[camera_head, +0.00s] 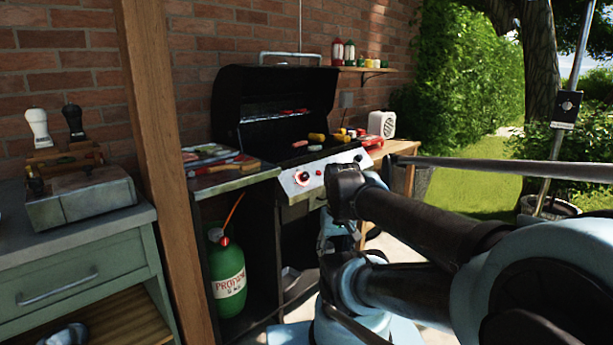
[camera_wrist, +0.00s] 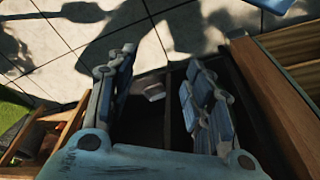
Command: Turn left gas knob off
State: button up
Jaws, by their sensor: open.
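The grill's front panel (camera_head: 318,172) is silver, and its left gas knob (camera_head: 302,177) shows with a red glow around it. Another knob (camera_head: 357,158) sits at the panel's right end. My arm covers part of the panel between and below them. My gripper (camera_wrist: 160,88) is open, with its blue-padded fingers apart and nothing clearly held between them. In the wrist view it points down past a dark structure toward the paving, and no knob can be made out there. In the head view the gripper is mostly hidden by my arm, below and right of the left knob.
The black grill (camera_head: 275,100) has its lid up and food on the grate. A side shelf (camera_head: 235,176) with utensils stands left of it, above a green propane tank (camera_head: 228,277). A wooden post (camera_head: 160,150) and green cabinet (camera_head: 85,262) stand further left. Paving (camera_wrist: 50,50) is open.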

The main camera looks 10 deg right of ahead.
jog(key=w+a+r+n, duration=0.1)
jog(key=w+r+n, duration=0.1)
jog(key=w+r, duration=0.45)
notch_tip(320, 180, up, 17)
jog(key=n+t+y, duration=0.1)
jog(key=n+y, duration=0.2)
jog(key=n, duration=0.3)
send_over(306, 174)
jog(key=s+d, duration=0.5)
jog(key=x, duration=1.6)
jog(key=shift+w+a+f, duration=0.2)
jog(key=shift+a+f, duration=0.05)
jog(key=shift+a, duration=0.05)
jog(key=c, duration=1)
